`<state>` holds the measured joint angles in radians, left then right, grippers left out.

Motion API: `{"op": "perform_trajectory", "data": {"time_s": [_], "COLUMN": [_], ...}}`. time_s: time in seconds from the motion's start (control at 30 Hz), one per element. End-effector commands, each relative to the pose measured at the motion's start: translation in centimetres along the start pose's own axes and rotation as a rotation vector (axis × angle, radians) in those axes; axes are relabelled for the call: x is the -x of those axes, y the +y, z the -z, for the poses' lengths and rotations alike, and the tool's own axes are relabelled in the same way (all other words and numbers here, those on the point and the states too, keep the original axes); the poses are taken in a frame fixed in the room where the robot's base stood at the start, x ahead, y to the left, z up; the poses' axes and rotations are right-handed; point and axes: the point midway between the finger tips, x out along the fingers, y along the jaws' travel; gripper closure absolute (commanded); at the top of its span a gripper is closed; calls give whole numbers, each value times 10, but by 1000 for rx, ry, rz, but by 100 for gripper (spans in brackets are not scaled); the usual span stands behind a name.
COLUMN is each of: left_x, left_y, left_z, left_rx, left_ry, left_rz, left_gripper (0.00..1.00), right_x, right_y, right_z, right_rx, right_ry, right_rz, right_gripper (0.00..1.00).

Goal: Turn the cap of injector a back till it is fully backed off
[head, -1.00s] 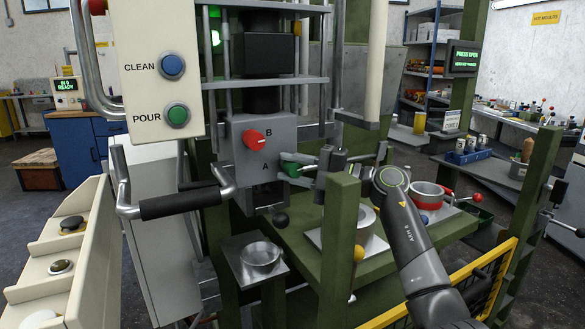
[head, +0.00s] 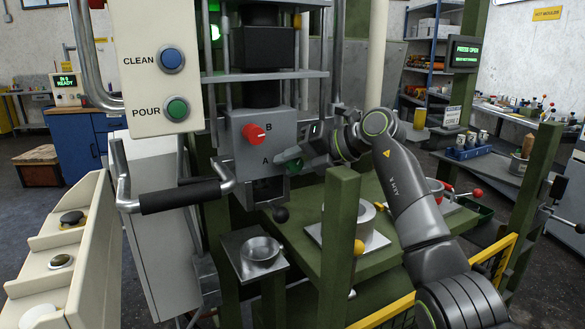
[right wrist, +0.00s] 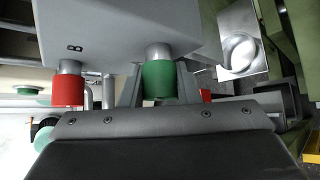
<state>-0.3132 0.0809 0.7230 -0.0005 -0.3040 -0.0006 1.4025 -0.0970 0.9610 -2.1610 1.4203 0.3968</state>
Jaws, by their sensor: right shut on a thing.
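The grey injector block (head: 262,150) carries the letters A and B. The red cap (head: 255,133) sits by the B; it also shows in the right wrist view (right wrist: 68,90). The green cap (right wrist: 159,80), on the A side, stands on a short metal stem from the block. My right gripper (head: 287,157) is at the block's right side by the A. In the right wrist view its fingers lie on both sides of the green cap and are shut on it. In the head view the gripper mostly hides this cap. My left gripper is not in view.
A bar with a black grip (head: 180,197) crosses in front at the left. A metal cup on a plate (head: 261,250) stands below the block. A green post (head: 338,240) rises close to my right arm. A ring-shaped part (head: 362,218) sits on the green table.

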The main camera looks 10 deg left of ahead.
Motion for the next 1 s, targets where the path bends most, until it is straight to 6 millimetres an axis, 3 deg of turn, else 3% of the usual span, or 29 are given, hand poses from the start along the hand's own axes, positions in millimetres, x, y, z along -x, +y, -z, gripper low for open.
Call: {"op": "perform_trajectory", "data": {"time_s": [0.17, 0.5, 1.0], "left_x": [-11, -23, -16], "left_y": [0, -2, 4], "left_z": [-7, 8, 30], "left_rx": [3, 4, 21], "left_ry": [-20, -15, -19], "left_rz": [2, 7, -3], "left_gripper": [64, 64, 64], "right_x": [-3, -2, -1], "right_y": [-2, -3, -2], "right_z": [2, 2, 2], "right_rx": [123, 316, 431], "right_ry": [1, 3, 6], "right_rz": [119, 310, 425], "right_gripper": [94, 94, 94]}}
